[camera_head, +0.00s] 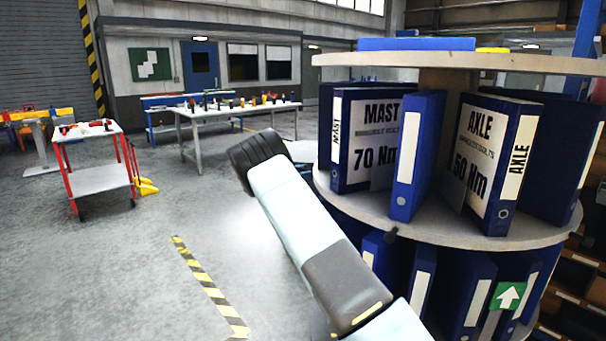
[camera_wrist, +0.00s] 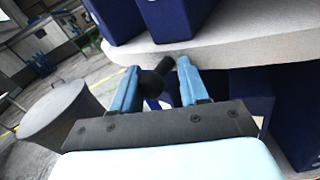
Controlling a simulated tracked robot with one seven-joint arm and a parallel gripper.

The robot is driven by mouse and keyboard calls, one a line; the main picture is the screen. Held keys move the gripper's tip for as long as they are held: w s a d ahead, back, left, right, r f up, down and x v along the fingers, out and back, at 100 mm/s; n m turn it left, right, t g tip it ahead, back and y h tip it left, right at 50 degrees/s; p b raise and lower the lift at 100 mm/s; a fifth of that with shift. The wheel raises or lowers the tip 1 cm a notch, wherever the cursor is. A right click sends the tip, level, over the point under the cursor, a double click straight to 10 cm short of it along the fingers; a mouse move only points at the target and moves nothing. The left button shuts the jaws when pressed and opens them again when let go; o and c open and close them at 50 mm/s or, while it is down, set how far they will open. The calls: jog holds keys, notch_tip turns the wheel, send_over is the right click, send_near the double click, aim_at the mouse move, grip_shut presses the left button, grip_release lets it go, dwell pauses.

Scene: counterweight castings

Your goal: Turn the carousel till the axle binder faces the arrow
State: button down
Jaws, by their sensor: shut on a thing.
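The carousel's upper shelf (camera_head: 440,232) carries blue binders. The axle binder (camera_head: 480,150) stands upright at the right, its AXLE spine (camera_head: 516,160) turned towards me and rightward. The green sign with a white up arrow (camera_head: 508,296) is below the shelf, nearly straight under that spine; exact alignment I cannot tell. In the wrist view, my gripper (camera_wrist: 158,73) is at the shelf's rim (camera_wrist: 225,42), its blue fingers shut on a black knob (camera_wrist: 151,82). My gripper does not show clearly in the head view.
The mast binder (camera_head: 375,140) stands left of the axle binder, with a plain-spined binder (camera_head: 416,160) between. More binders (camera_head: 465,285) fill the tier below. A white table (camera_head: 230,108) and a red-legged cart (camera_head: 100,175) stand far left. The floor (camera_head: 130,270) between is open.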

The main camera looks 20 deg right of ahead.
jog(key=shift+s+d+f, duration=0.15)
jog(key=shift+d+f, duration=0.15)
jog(key=shift+d, duration=0.45)
jog(key=c, duration=0.9)
grip_release()
jog(key=a, duration=0.5)
jog(key=s+a, duration=0.1)
jog(key=a, duration=0.4)
jog(key=s+a, duration=0.1)
jog(key=a, duration=0.4)
jog(key=shift+r, duration=0.15)
